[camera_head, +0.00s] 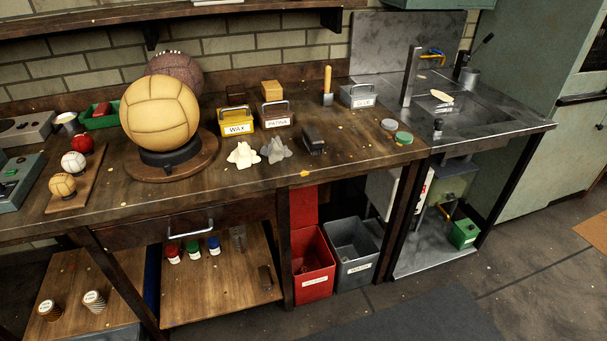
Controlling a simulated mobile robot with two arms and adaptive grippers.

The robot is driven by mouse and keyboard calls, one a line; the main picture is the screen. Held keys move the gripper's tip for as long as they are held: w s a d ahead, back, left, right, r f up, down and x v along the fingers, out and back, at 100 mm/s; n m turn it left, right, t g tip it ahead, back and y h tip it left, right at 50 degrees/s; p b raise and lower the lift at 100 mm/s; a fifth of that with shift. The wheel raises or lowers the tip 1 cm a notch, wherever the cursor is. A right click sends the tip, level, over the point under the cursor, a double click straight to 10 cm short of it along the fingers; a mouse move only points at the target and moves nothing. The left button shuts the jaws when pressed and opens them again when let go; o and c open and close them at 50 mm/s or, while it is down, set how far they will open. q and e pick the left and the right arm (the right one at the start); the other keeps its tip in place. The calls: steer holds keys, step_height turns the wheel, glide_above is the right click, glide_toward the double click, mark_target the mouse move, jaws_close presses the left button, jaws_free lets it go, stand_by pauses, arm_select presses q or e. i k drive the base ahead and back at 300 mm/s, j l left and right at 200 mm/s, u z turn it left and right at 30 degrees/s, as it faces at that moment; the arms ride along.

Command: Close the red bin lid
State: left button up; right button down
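The red bin (314,284) stands on the floor under the right end of the wooden workbench. It has a white label on its front, and its top is open. Its red lid (303,205) stands upright at the back of the bin, and its upper end reaches the underside of the bench. The inside of the bin looks dark and I cannot tell what it holds. Neither of my grippers is in view.
A grey bin (358,276) stands right beside the red bin. A bench leg (284,248) and a low shelf (215,280) are on its left. A metal sink unit (485,120) is to the right. The floor (460,295) in front is open, with a dark mat (410,320).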

mark_target(304, 201)
steer(key=i+l+u, duration=0.45)
steer(key=l+u, duration=0.25)
steer(key=j, duration=0.1)
